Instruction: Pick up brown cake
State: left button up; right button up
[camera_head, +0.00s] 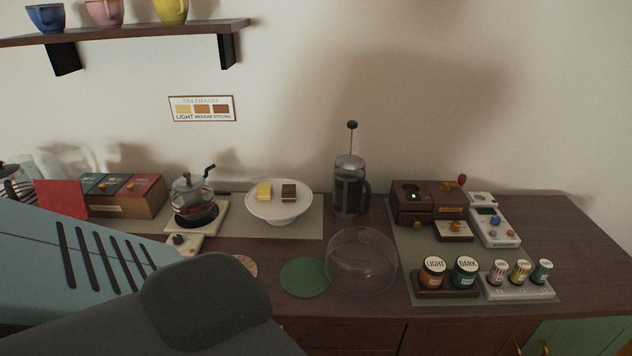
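The brown cake (289,191) is a small dark square piece on the right part of a white cake stand (282,211). A yellow cake piece (264,187) sits beside it on the left, with a small gap. The stand is uncovered. A clear glass dome (361,262) rests on the counter to the right and in front of the stand. A large part of my arm fills the lower left of the picture. Neither gripper's fingers can be seen.
A French press (350,186) stands right of the cake stand. A green round mat (305,278) lies in front. A kettle (191,193) on a burner stands left. Jars (464,271) and a wooden grinder box (412,200) fill the right. A cup shelf (130,30) hangs above.

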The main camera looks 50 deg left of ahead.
aim_at(288, 192)
jog(key=k+j+z, duration=0.15)
jog(key=j+z, duration=0.2)
jog(key=k+j+z, duration=0.45)
jog(key=j, duration=0.25)
jog(key=k+j+z, duration=0.1)
jog(key=k+j, duration=0.85)
